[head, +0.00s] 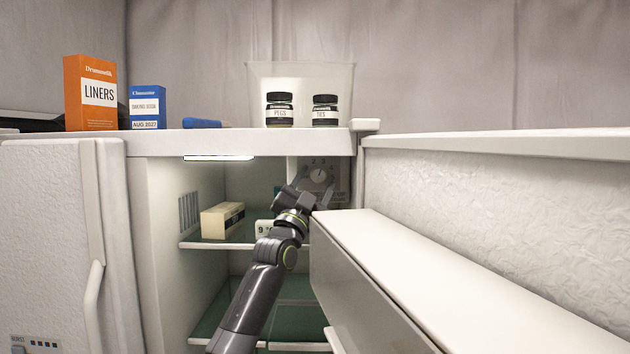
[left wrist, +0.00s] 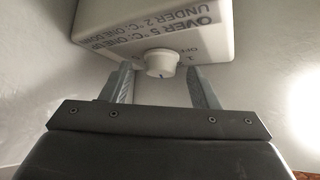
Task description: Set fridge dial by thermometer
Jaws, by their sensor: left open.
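The fridge dial (head: 318,175) is a round knob on a control box (head: 338,168) at the upper right inside the open fridge. In the left wrist view the white dial (left wrist: 160,63) sticks out from the box (left wrist: 200,25), whose print reads "OVER 5 °C: ONE UP, UNDER 2 °C: ONE DOWN". My left gripper (head: 314,190) is open, its fingertips (left wrist: 160,80) on either side of the dial with gaps showing. A small white thermometer-like display (head: 263,227) stands on the upper shelf, showing a "9"; the arm hides the rest. My right gripper is not in view.
A yellowish block (head: 222,220) lies on the upper glass shelf (head: 205,244). The open fridge door (head: 380,290) stands close to the right of my arm. An orange liners box (head: 90,95), a blue box (head: 147,107) and a clear bin (head: 300,75) with two jars stand on top.

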